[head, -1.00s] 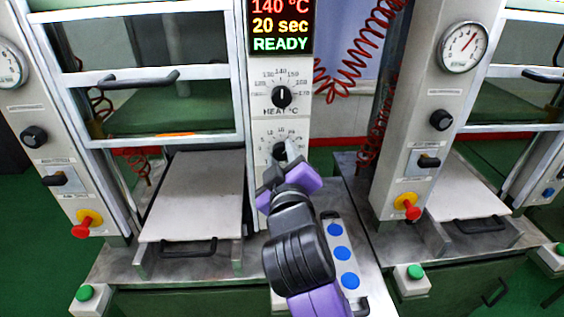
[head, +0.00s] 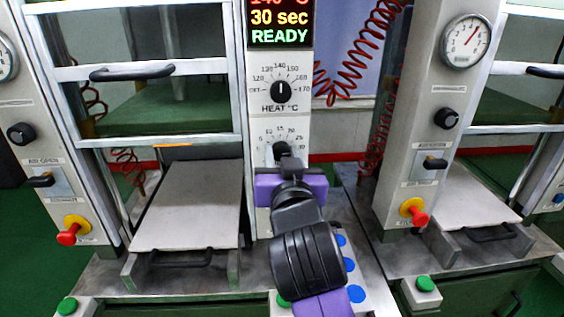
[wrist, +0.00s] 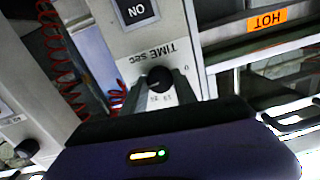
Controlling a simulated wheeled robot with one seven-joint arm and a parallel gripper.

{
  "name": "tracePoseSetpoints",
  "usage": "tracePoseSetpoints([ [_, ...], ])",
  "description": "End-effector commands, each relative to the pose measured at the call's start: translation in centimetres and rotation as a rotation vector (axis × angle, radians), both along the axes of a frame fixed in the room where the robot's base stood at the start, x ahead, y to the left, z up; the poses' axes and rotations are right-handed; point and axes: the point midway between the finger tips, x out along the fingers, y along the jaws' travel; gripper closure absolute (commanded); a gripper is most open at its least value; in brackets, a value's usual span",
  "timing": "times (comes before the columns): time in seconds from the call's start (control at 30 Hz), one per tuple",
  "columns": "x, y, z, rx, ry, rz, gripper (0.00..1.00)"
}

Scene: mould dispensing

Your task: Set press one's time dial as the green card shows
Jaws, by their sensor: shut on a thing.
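The time dial (head: 281,149), a black knob on press one's white control panel (head: 305,120), sits below the HEAT dial (head: 281,91). My gripper (head: 286,160) is at the time dial from below and is shut on it. In the wrist view the knob (wrist: 158,78) sits between my fingers (wrist: 160,90), under the upside-down words TIME sec. The display (head: 280,18) reads 30 sec and READY; its top line is partly cut off. The dial's pointer is partly hidden by my gripper. I cannot make out a green card in these views.
Press one's grey plate (head: 190,205) with a black handle is left of my arm. A second press column (head: 405,120) with a gauge (head: 465,42) and red knob (head: 416,213) stands to the right. Red coiled hoses (head: 350,60) hang between. An orange HOT label (wrist: 267,20) shows in the wrist view.

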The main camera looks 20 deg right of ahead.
Motion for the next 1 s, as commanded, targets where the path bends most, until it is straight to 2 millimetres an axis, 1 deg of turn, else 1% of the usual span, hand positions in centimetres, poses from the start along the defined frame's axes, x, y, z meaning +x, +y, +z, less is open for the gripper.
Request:
tracePoseSetpoints([
  [0.03,-0.01,-0.03,-0.42,0.019,0.000,-0.001,1.00],
  [0.3,-0.01,-0.01,-0.39,0.077,-0.017,-0.001,1.00],
  [0.73,0.00,-0.01,-0.38,0.085,-0.018,0.000,1.00],
  [0.77,0.00,-0.01,-0.38,0.085,-0.018,0.000,0.62],
  [0.8,0.00,0.00,-0.37,0.085,-0.018,0.000,0.54],
  [0.87,0.00,0.01,-0.32,0.085,-0.020,0.000,0.44],
  [1.0,0.00,0.00,-0.21,0.084,-0.022,-0.001,0.44],
])
